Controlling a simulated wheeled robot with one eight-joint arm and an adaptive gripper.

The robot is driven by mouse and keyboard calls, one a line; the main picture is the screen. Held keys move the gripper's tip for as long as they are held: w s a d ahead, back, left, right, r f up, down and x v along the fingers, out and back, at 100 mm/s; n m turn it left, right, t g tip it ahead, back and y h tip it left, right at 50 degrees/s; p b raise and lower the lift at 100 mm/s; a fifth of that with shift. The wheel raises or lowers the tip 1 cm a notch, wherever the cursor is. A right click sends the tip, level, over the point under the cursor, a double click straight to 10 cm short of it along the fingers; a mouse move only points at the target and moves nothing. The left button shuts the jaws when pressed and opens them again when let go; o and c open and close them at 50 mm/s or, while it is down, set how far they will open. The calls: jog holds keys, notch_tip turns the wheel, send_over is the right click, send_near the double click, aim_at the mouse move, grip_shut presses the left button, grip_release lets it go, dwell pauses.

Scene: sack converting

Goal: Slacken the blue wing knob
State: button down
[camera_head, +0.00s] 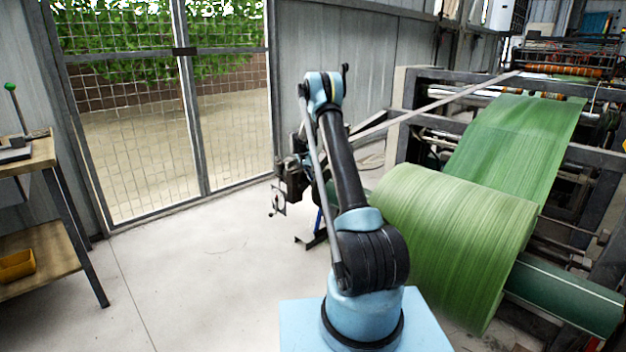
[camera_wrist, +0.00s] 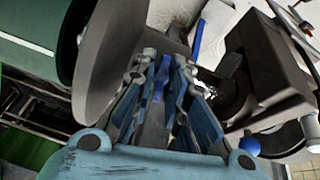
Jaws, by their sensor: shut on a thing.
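In the wrist view my gripper (camera_wrist: 162,72) has its two linked fingers closed in around a blue piece, the blue wing knob (camera_wrist: 159,86). Only a narrow part of the knob shows between the fingers, so its wings and its turn angle are hidden. A dark grey plate or disc (camera_wrist: 112,50) stands close beside the fingers on the left. In the head view my arm reaches away to the dark machine part left of the green roll, and the knob cannot be made out there.
A large green roll (camera_head: 450,235) and its green web (camera_head: 515,140) stand right of my arm. A mesh gate (camera_head: 140,110) is behind on the left. A workbench (camera_head: 30,155) stands far left. The floor (camera_head: 200,270) between is clear.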

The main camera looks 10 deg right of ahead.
jog(key=n+h, duration=0.1)
jog(key=n, duration=0.4)
jog(key=shift+w+a+g, duration=0.1)
jog(key=shift+g, duration=0.3)
jog(key=n+h, duration=0.1)
jog(key=n, duration=0.3)
jog(key=shift+a, duration=0.15)
jog(key=n+t, duration=0.1)
jog(key=n, duration=0.6)
jog(key=n+t+h, duration=0.1)
jog(key=n, duration=0.6)
jog(key=n+t+h, duration=0.1)
jog(key=n, duration=0.6)
jog(key=shift+s+a+f, duration=0.35)
jog(key=shift+s+f, duration=0.05)
jog(key=n, duration=0.2)
jog(key=n+t, duration=0.1)
jog(key=n, duration=0.2)
jog(key=shift+s+d+n+y, duration=0.1)
jog(key=shift+d+n+y, duration=0.1)
jog(key=shift+n+y, duration=0.1)
jog(key=shift+d+r+n+t+y, duration=0.1)
jog(key=shift+n+t+y, duration=0.15)
jog(key=shift+n, duration=0.95)
jog(key=shift+d+n+t+y, duration=0.15)
jog(key=shift+n+t, duration=0.1)
jog(key=shift+n, duration=0.95)
